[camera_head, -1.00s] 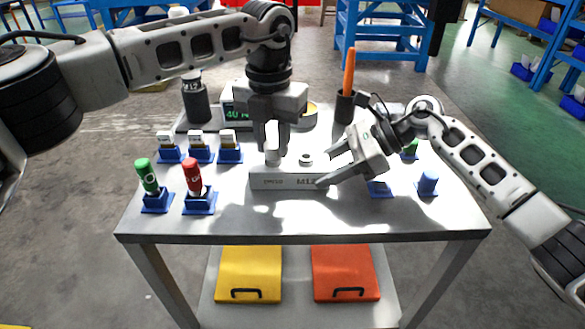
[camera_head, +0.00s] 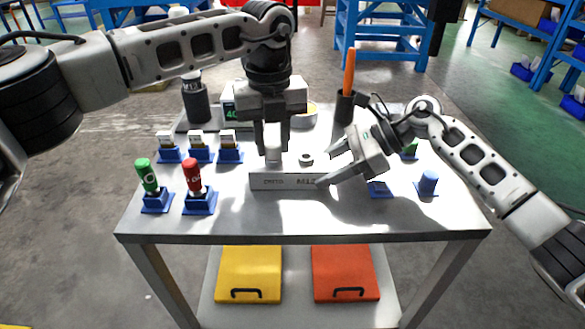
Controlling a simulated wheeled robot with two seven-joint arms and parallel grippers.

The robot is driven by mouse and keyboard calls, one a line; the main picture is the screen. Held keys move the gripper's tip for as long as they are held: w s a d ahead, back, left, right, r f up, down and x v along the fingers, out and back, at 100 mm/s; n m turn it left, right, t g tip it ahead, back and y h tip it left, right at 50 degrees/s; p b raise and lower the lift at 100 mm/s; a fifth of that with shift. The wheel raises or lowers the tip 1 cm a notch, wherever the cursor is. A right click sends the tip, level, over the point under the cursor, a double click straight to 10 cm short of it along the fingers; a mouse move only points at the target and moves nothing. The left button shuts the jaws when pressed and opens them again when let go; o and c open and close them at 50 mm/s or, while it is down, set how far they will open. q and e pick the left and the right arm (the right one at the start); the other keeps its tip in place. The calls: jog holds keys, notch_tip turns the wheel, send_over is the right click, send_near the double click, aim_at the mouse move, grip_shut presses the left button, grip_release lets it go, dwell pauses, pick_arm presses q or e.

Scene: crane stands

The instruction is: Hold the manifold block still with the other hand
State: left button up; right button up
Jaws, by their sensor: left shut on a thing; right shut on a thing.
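The grey manifold block (camera_head: 283,182) lies on the table, with dark lettering on its front face and a ring-shaped port (camera_head: 306,159) on top. My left gripper (camera_head: 273,153) points straight down over the block's left part. It is shut on a small white cylindrical fitting (camera_head: 273,155) at the block's top; whether the fitting is seated is hard to tell. My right gripper (camera_head: 328,168) comes in from the right and is shut on the block's right end, with its fingers across the block's front and back.
A dark cup with an orange tool (camera_head: 347,95) stands at the back. A blue cylinder (camera_head: 428,183) stands at right.

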pick_arm(q)
jog(key=shift+r, duration=0.15)
jog(key=n, duration=0.5)
jog(key=n, duration=0.5)
jog(key=o, duration=1.1)
jog(key=shift+c, duration=0.6)
